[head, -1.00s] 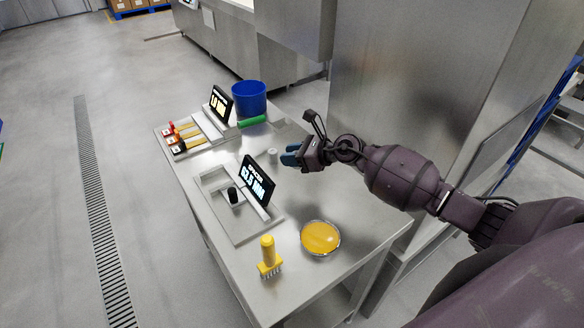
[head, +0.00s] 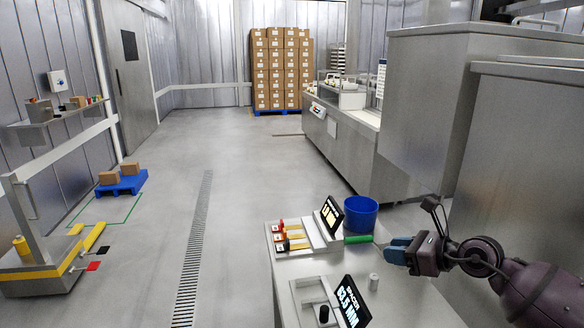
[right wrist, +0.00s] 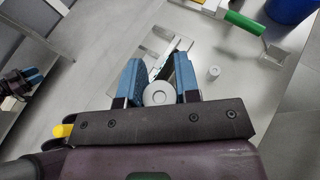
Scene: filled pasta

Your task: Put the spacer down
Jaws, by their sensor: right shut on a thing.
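My right gripper (head: 397,251) is over the right side of the steel table, its blue fingers pointing left. In the right wrist view its fingers (right wrist: 158,90) are shut on a round grey spacer (right wrist: 158,94), seen end-on. A tray (head: 303,286) with a black knob and a display marked SPACER (head: 350,303) is at the table's near part. My left gripper (right wrist: 26,78) shows at the right wrist view's left edge; its opening is unclear.
A blue bucket (head: 360,214), a green-handled tool (head: 358,239) and a rack with red, yellow and black items (head: 289,240) stand at the table's far end, beside another display (head: 331,215). Tall steel cabinets (head: 440,100) rise behind the arm.

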